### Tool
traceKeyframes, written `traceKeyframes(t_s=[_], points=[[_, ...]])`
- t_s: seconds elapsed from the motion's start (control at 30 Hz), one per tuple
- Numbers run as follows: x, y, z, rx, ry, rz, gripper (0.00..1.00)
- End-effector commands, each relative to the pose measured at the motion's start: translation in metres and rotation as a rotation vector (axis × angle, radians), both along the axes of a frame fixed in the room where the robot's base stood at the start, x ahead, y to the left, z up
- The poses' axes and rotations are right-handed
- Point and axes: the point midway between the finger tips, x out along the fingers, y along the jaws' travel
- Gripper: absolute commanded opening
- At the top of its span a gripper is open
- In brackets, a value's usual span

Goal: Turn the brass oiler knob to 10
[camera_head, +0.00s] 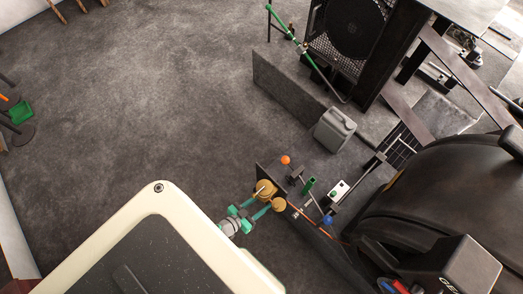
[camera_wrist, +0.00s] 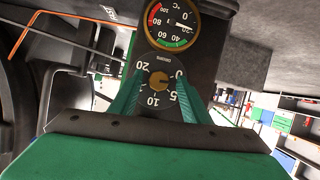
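The brass oiler knob (camera_wrist: 158,80) sits on a dark panel in the wrist view, in the middle of a dial plate (camera_wrist: 157,99) with white marks. The figures 0, 5, 10 and 20 show upside down in this view, with 10 below the knob. I cannot tell which mark the knob points at. My gripper (camera_wrist: 159,83) is open, with a green finger on each side of the knob and a gap visible on both sides. In the head view my gripper (camera_head: 254,210) reaches the panel beside two round brass parts (camera_head: 265,187).
A round temperature gauge (camera_wrist: 172,22) is just beyond the knob. In the head view, a grey canister (camera_head: 334,130) and a lever with an orange ball (camera_head: 286,160) stand near the panel.

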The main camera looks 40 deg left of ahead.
Motion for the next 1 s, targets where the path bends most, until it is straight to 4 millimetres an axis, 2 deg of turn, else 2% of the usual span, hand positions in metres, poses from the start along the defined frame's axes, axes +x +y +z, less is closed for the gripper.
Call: traceKeyframes(t_s=[0.03, 0.17, 0.57, 1.0], points=[[0.0004, -0.0005, 0.0001, 0.0, 0.0, -0.002, 0.34], [0.0009, -0.0013, 0.0001, 0.0, 0.0, -0.004, 0.03], [0.0012, -0.0016, 0.0002, 0.051, -0.004, -0.003, 0.02], [0.0025, -0.0042, 0.0008, 0.381, -0.032, 0.002, 0.02]])
